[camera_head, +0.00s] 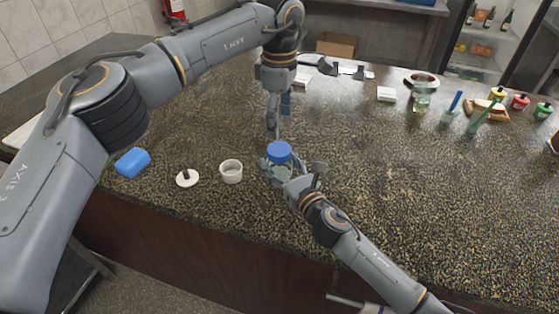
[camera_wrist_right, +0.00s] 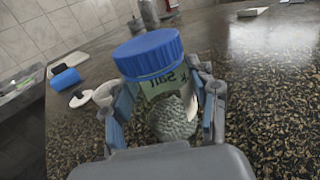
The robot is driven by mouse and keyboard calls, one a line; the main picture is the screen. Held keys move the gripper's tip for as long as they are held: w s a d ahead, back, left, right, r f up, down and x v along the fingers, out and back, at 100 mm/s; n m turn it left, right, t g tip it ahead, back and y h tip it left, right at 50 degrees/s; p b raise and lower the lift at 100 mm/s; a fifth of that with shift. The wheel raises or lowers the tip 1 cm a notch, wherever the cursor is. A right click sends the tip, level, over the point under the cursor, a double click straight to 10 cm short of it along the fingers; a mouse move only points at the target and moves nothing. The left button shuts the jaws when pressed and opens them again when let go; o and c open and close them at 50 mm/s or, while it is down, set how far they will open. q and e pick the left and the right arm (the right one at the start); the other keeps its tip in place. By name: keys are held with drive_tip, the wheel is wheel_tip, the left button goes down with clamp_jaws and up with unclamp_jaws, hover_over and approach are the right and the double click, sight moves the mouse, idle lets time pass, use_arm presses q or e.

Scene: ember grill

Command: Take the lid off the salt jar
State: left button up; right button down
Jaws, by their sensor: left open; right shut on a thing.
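The salt jar (camera_head: 279,172) stands near the counter's front edge with its blue lid (camera_head: 279,152) on top. In the right wrist view, the clear jar (camera_wrist_right: 172,112) has a label reading "Salt", and the blue lid (camera_wrist_right: 148,53) sits on it. My right gripper (camera_head: 292,174) is shut on the jar's body from the right, with its fingers on both sides below the lid; it also shows in the right wrist view (camera_wrist_right: 165,115). My left gripper (camera_head: 279,117) is open and empty, pointing down above and just behind the lid, apart from it.
Bottles and a wooden tray (camera_head: 487,108) stand at the far right. The counter right of the jar is clear.

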sight(279, 149)
use_arm(q)
drive_tip(key=m, duration=0.6)
drive_tip(key=shift+m, duration=0.3)
drive_tip(key=m, duration=0.6)
drive_tip(key=shift+f+m, duration=0.1)
drive_tip(key=shift+m, duration=0.2)
use_arm(e)
drive_tip(key=shift+f, duration=0.1)
use_arm(q)
drive_tip(key=shift+f, duration=3.9)
